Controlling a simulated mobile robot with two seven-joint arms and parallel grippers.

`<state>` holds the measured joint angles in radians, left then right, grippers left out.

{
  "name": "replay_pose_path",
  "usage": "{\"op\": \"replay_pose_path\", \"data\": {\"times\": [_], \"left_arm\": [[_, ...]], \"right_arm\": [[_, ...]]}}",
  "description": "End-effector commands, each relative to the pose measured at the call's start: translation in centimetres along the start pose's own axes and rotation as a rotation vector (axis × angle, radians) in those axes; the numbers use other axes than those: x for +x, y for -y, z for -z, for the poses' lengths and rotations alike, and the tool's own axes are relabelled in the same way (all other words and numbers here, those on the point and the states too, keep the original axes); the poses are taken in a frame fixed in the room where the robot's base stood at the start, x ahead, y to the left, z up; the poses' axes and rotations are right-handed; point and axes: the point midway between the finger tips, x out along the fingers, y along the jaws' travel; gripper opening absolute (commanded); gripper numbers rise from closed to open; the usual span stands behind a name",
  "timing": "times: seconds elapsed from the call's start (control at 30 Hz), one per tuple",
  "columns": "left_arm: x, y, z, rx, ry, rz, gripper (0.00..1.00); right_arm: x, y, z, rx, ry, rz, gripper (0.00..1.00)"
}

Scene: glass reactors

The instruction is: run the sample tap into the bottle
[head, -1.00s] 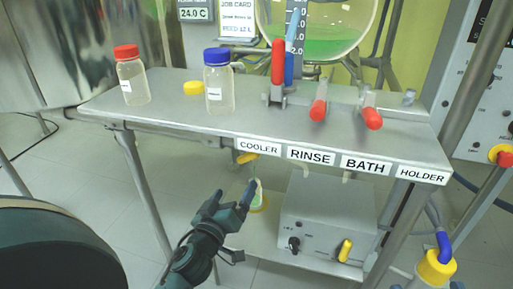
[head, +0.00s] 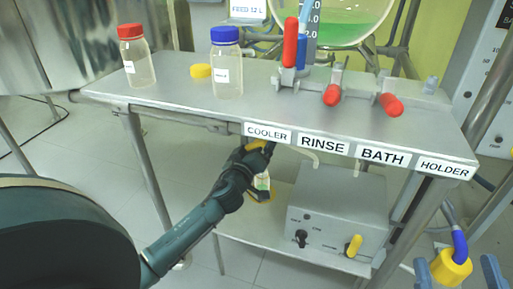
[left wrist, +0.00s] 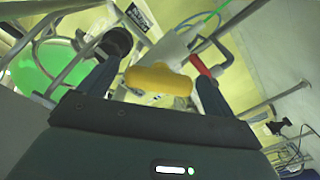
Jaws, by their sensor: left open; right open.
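The yellow tap handle (head: 256,144) sits under the bench's front edge, below the COOLER label. My left gripper (head: 262,152) is open there, and its fingers hide part of the handle. In the left wrist view the yellow handle (left wrist: 158,80) lies between the two open fingers of the left gripper (left wrist: 155,76); I cannot tell whether they touch it. A small bottle (head: 262,182) with a pale label stands on the lower shelf below the tap, partly hidden by my gripper. My right gripper (head: 457,270) is open at the lower right; only its fingertips show.
A red-capped bottle (head: 136,58), a blue-capped bottle (head: 227,66) and a loose yellow cap (head: 201,71) are on the bench (head: 175,98). Red-handled valves (head: 331,94) stand behind the labels. A grey box (head: 335,220) with a yellow knob fills the shelf's right. A yellow hose fitting (head: 450,268) is at lower right.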

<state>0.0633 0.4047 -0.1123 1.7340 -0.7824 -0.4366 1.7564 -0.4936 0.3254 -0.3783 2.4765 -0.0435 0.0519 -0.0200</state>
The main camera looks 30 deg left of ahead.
Motion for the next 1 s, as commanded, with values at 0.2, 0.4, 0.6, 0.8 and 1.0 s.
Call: {"op": "replay_pose_path", "data": {"times": [0.2,0.4,0.6,0.8,1.0], "left_arm": [[0.64,0.03,0.05,-0.001,0.000,0.001,0.91],[0.61,0.01,0.04,-0.001,0.000,0.000,0.87],[0.60,0.00,0.04,-0.001,0.000,0.000,0.71],[0.59,0.00,0.03,-0.001,0.000,0.000,0.55],[0.58,0.00,0.02,0.001,0.000,0.000,0.46]], "right_arm": [[0.09,-0.08,0.15,-0.007,-0.011,0.000,0.67],[0.08,-0.08,0.19,-0.009,-0.011,0.001,0.67],[0.07,-0.07,0.19,-0.011,-0.012,0.003,0.67],[0.07,-0.08,0.21,-0.011,-0.012,0.003,0.67],[0.08,-0.08,0.23,-0.011,-0.012,0.003,0.67]]}}
